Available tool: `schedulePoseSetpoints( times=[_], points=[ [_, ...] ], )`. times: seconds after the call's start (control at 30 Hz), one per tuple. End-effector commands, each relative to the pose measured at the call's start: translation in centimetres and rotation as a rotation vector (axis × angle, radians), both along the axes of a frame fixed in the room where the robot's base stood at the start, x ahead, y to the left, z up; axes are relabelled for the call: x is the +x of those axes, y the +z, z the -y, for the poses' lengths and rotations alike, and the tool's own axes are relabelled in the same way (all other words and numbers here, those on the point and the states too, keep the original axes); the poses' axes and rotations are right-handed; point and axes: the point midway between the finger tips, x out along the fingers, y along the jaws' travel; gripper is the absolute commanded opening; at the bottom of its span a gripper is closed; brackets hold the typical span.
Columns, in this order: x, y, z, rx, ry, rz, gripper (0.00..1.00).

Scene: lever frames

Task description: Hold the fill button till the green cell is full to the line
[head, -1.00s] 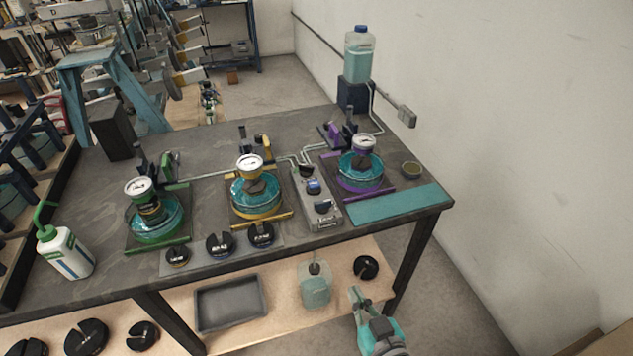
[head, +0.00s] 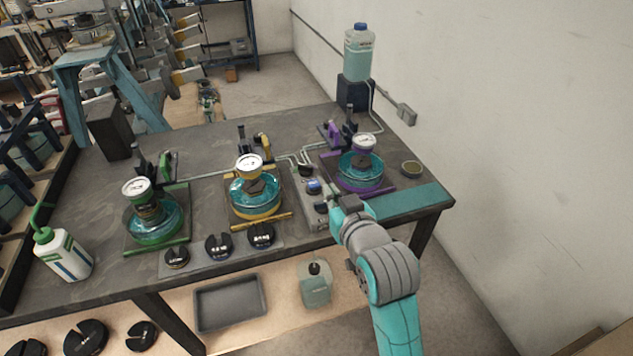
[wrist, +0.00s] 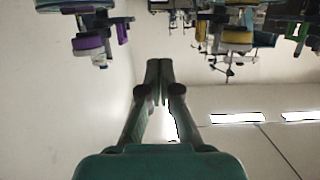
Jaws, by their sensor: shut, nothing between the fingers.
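The green cell (head: 154,222) is a round clear vessel of teal liquid on a green base at the left of the bench, with a white dial gauge (head: 136,187) above it. The fill line on it is too small to make out. A grey control box (head: 317,222) with a blue button (head: 313,187) and dark knobs stands between the yellow and purple cells. No button label is legible. My gripper (head: 335,204) is shut and empty at the box's front right; I cannot tell whether it touches. The shut fingertips (wrist: 158,85) also show in the wrist view.
The yellow cell (head: 255,208) and purple cell (head: 360,182) flank the box. Black slotted weights (head: 218,246) lie along the front. A squeeze bottle (head: 66,256) stands at left. A supply bottle (head: 359,55) stands at the back, and a teal mat (head: 415,201) lies at right.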

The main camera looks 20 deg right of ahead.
Motion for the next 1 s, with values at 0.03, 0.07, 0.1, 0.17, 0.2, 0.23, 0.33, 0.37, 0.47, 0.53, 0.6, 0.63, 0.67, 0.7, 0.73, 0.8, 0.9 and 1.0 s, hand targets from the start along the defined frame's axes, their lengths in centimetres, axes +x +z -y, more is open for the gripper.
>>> schedulePoseSetpoints(
  times=[0.03, 0.07, 0.1, 0.17, 0.2, 0.23, 0.33, 0.37, 0.47, 0.53, 0.6, 0.63, 0.67, 0.7, 0.73, 0.8, 0.9, 1.0],
  points=[
    [0.2, 0.3, 0.0, 0.0, 0.0, 0.0, 0.0],
    [0.2, 0.4, 0.0, 0.0, 0.0, 0.0, 0.0],
    [0.3, 0.5, 0.0, 0.0, 0.0, -0.001, 0.0],
    [0.4, 0.5, 0.0, 0.0, 0.0, -0.001, 0.0],
    [0.4, 0.5, 0.0, 0.0, 0.0, -0.001, 0.0],
    [0.4, 0.5, 0.0, 0.0, 0.0, -0.001, 0.0],
    [0.3, 0.5, 0.0, 0.0, 0.0, -0.001, 0.0],
    [0.3, 0.5, 0.0, 0.0, 0.0, -0.001, 0.0],
    [0.4, 0.5, 0.0, 0.0, 0.0, -0.001, 0.0],
    [0.6, 0.4, 0.0, 0.0, 0.0, -0.001, 0.0],
    [1.1, 0.3, 0.0, 0.0, 0.0, -0.002, 0.0],
    [1.4, 0.2, 0.0, 0.0, 0.0, -0.001, 0.0],
    [1.8, 0.1, 0.0, 0.0, 0.0, -0.001, 0.0],
    [2.4, 0.0, 0.0, 0.0, 0.0, -0.001, 0.0],
    [2.8, -0.1, 0.0, 0.0, 0.0, -0.001, 0.0],
    [4.0, -0.4, 0.0, 0.0, 0.0, -0.002, 0.0],
    [5.9, -0.9, 0.0, 0.0, 0.0, -0.002, 0.0],
    [7.7, -1.3, 0.0, 0.0, 0.0, -0.001, 0.0]
  ],
)
